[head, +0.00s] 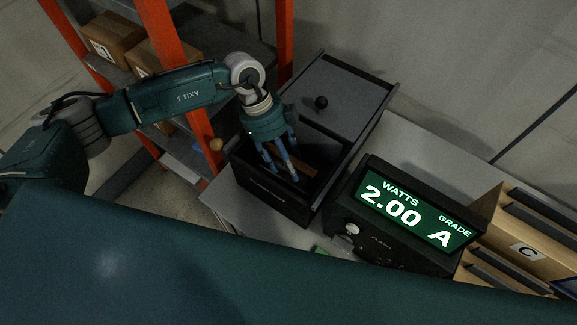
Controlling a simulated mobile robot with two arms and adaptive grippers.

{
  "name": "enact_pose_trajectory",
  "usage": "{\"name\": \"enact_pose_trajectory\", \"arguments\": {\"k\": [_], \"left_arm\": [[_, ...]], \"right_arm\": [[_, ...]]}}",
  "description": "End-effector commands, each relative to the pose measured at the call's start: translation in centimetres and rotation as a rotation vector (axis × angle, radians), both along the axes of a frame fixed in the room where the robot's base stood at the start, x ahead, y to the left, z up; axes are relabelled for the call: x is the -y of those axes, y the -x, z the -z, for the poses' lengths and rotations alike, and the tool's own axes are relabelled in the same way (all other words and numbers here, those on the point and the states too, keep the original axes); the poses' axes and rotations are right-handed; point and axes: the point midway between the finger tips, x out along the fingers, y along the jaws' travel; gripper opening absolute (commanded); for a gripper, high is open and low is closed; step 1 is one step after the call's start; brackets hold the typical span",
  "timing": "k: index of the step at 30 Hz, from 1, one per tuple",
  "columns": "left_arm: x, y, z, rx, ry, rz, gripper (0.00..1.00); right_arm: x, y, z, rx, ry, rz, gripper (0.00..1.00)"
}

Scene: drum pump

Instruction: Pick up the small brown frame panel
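A small brown panel (304,168) lies inside the open front part of a black box (268,194), partly hidden behind my gripper's fingers. My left gripper (281,172) points down into that opening, its blue fingers spread apart with a gap between the tips. The fingers are at the near left side of the panel. I cannot tell whether they touch it. My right gripper is not in view.
The box has a grey lid with a black knob (321,102) over its back part. A black meter (411,213) reading "2.00 A" stands to its right on the grey table. Bins marked C (527,252) are at the far right. An orange-posted shelf (166,50) with cartons stands behind my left arm.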

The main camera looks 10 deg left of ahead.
Motion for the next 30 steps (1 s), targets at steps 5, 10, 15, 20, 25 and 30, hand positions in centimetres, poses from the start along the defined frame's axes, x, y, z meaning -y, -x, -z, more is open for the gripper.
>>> {"name": "enact_pose_trajectory", "arguments": {"k": [5, 10, 15, 20, 25, 30], "left_arm": [[0.01, 0.0, 0.26, 0.0, 0.0, 0.0, 0.51], [0.0, -0.01, 0.41, 0.0, 0.0, 0.0, 0.51], [0.01, -0.01, 0.42, 0.0, 0.0, 0.0, 0.51], [0.0, 0.0, 0.42, 0.0, 0.0, 0.0, 0.31], [0.0, 0.0, 0.42, 0.0, 0.0, 0.0, 0.0], [0.02, -0.03, 0.36, 0.0, 0.001, 0.0, 0.0]], "right_arm": [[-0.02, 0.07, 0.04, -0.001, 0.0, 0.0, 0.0], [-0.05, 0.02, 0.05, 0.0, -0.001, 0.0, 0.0], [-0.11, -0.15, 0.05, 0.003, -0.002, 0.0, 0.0], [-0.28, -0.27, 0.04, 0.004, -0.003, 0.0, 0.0], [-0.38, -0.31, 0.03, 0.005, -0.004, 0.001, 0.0], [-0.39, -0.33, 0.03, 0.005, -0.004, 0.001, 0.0]]}}
